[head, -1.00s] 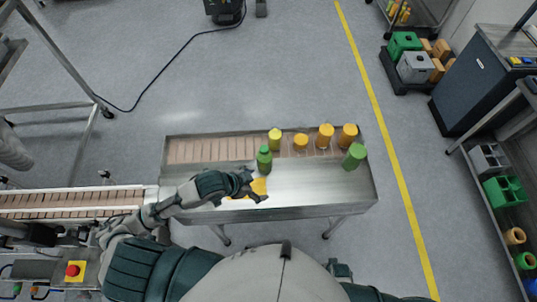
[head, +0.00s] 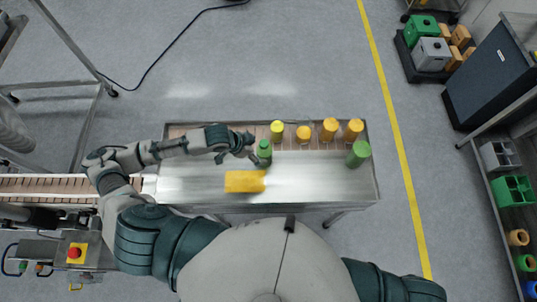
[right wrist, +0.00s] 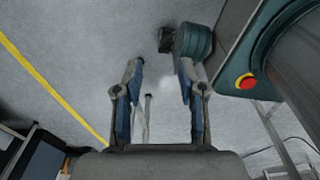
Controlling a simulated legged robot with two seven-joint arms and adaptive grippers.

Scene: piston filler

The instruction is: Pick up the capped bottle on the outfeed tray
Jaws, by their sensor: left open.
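The steel outfeed tray (head: 310,185) carries several bottles. A green bottle with a green cap (head: 264,151) stands near its middle. My left gripper (head: 250,148) is open just left of this green bottle, its fingers pointing at it; I cannot tell whether they touch it. Another green bottle (head: 358,153) stands at the tray's right end. A yellow-capped bottle (head: 277,131) and several orange-capped ones, such as this one (head: 329,129), stand along the back. My right gripper (right wrist: 161,75) is open and empty, over the floor in the right wrist view.
A flat yellow rectangular piece (head: 245,181) lies on the tray's front part. A conveyor (head: 50,187) comes in from the left, with a red button (head: 74,253) on a yellow box beside it. The tray's front right is bare.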

